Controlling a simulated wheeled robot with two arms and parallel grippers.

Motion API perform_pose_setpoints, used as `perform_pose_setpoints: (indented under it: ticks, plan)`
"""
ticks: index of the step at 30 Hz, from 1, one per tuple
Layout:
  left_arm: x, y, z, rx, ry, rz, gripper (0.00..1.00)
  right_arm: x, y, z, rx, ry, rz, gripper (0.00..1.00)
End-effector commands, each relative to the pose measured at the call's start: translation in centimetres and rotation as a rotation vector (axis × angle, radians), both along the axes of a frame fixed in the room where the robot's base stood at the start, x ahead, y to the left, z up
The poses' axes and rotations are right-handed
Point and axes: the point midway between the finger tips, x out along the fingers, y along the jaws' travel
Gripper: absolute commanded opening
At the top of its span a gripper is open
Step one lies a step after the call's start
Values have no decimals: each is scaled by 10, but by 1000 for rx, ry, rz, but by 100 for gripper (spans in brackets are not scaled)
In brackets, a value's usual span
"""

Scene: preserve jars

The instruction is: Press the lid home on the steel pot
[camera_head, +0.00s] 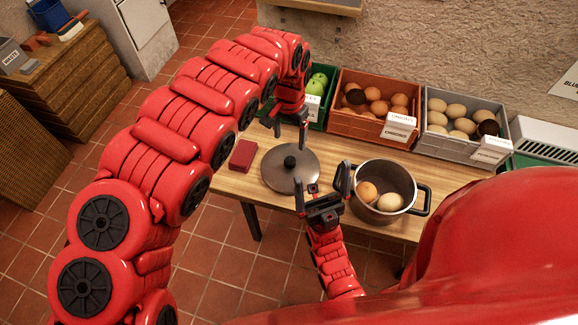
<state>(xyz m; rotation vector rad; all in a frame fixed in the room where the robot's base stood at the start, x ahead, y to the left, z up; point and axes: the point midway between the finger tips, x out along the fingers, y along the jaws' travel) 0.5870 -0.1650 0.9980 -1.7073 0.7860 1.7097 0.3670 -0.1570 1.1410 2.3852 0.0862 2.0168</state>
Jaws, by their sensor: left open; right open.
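The steel pot (368,211) stands open on the wooden table, with an orange fruit (368,191) and a pale yellow fruit (390,202) inside. Its black right handle (424,200) shows; its left side is partly hidden by my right gripper. The round grey lid (275,178) lies flat on the table left of the pot, black knob (290,162) up. My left gripper (291,134) is open and points down above the lid's far side, apart from the knob. My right gripper (322,190) is open between lid and pot, one finger close to the pot's left rim; contact cannot be told.
A dark red box (243,155) lies left of the lid. Along the table's back stand a green crate (322,117) of green fruit, an orange-brown crate (352,124) of orange fruit and a grey crate (451,148) of pale fruit.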

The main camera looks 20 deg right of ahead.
Motion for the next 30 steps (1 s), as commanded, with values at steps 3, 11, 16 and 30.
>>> perform_pose_setpoints:
  ticks: [3,11,16,30]
  plan:
    - [-3,0,-29,3,6,-1,81,0,0,-7,0,-1,0,100]
    - [-1,-1,-59,-1,2,-1,81,0,0,13,0,-1,0,100]
    - [1,-1,-69,-1,-2,0,81,0,0,15,0,0,0,100]
    - [1,-4,-107,-2,1,-1,81,0,0,29,0,-1,0,100]
